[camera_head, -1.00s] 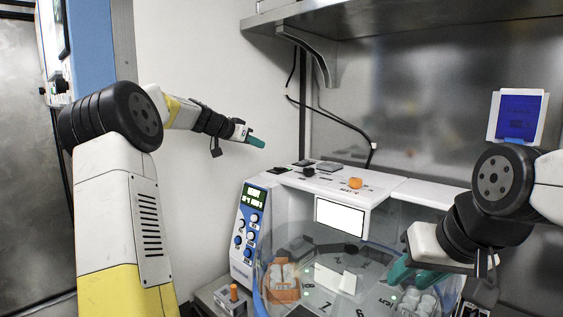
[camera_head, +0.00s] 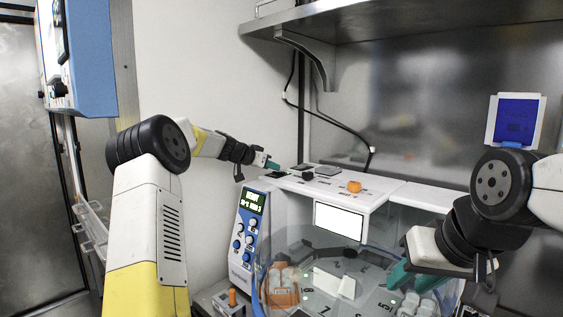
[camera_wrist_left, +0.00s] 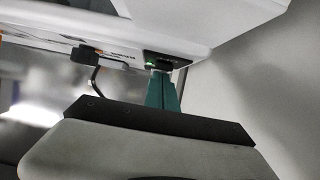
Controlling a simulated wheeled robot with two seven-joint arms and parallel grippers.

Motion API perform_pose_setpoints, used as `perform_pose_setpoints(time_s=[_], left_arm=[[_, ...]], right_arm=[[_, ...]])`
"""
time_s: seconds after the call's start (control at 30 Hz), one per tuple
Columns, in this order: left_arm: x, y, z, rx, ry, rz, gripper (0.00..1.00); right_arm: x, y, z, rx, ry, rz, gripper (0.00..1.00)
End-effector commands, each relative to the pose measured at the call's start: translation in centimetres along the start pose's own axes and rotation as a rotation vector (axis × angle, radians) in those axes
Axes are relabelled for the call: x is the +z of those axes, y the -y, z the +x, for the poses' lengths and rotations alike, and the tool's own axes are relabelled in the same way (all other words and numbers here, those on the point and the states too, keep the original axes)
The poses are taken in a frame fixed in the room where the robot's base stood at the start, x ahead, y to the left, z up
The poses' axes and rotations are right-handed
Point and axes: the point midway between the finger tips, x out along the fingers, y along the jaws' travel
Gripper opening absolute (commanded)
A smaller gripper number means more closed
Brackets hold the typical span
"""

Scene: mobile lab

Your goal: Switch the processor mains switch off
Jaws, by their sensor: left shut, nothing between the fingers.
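The processor (camera_head: 345,187) is a white machine with a blue control panel (camera_head: 250,225) and a lit display. My left gripper (camera_head: 273,166) is shut and empty at the left rear of its top. In the left wrist view, the closed teal fingertips (camera_wrist_left: 160,76) are at a small black switch housing (camera_wrist_left: 165,58) with a lit green spot, on the white casing. The fingertips overlap its edge; I cannot tell whether they touch, and they hide part of it.
An orange knob (camera_head: 354,186) and several dark pieces sit on the processor's top. A metal shelf (camera_head: 400,22) hangs above. A cable (camera_head: 330,122) runs down the back wall.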

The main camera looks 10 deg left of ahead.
Motion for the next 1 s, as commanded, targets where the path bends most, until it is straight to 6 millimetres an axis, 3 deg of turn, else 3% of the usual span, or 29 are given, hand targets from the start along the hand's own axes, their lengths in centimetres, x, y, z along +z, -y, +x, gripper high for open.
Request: perform_pose_setpoints(time_s=[0.63,1.0], left_arm=[[1.1,0.0,0.1,0.0,0.002,0.0,0.0],[-0.2,0.0,-0.4,0.001,0.0,0.001,0.0]], right_arm=[[0.0,0.0,0.0,0.0,0.0,0.0,0.36],[0.0,0.0,0.0,0.0,0.0,0.0,0.36]])
